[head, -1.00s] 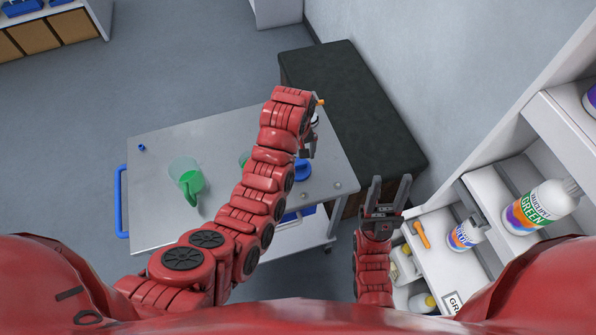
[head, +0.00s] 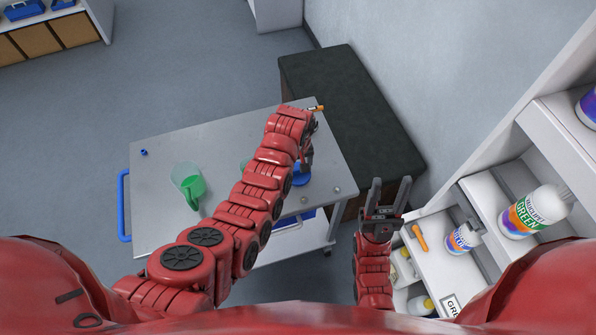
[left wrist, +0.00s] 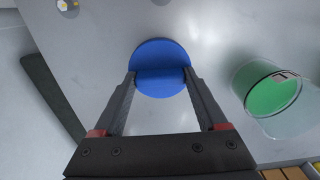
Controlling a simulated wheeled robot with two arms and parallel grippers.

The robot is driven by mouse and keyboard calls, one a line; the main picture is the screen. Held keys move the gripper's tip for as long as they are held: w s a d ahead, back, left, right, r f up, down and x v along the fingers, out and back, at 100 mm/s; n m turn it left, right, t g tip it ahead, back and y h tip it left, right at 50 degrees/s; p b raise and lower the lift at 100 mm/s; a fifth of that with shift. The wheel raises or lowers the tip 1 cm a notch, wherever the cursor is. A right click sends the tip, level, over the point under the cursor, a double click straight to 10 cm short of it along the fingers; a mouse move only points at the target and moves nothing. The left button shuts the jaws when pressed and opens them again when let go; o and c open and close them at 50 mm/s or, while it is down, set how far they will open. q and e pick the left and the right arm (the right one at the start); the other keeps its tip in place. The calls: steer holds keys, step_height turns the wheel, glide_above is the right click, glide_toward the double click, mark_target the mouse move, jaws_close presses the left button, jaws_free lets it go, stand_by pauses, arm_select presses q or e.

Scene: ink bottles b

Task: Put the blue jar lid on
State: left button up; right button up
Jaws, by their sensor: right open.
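The blue lid (head: 302,176) is a round disc on the grey table (head: 160,215), partly hidden by my left arm in the head view. In the left wrist view the lid (left wrist: 160,58) has a raised bar across it. My left gripper (left wrist: 160,76) has its fingers spread, with one tip at each side of the lid. A clear container with green contents (left wrist: 275,95) stands beside the lid. In the head view my left arm mostly hides it. My right gripper (head: 390,192) is open and empty, right of the table.
A clear cup (head: 184,172) with a green object stands on the table's left part. A small blue piece (head: 144,152) lies near the far left corner. A dark bench (head: 350,100) stands behind. Shelves with labelled bottles (head: 535,211) and an orange tool (head: 419,237) are at right.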

arm_select(q)
steer(key=c, duration=0.8)
steer(key=shift+o, duration=0.2)
steer(key=shift+r, duration=0.15)
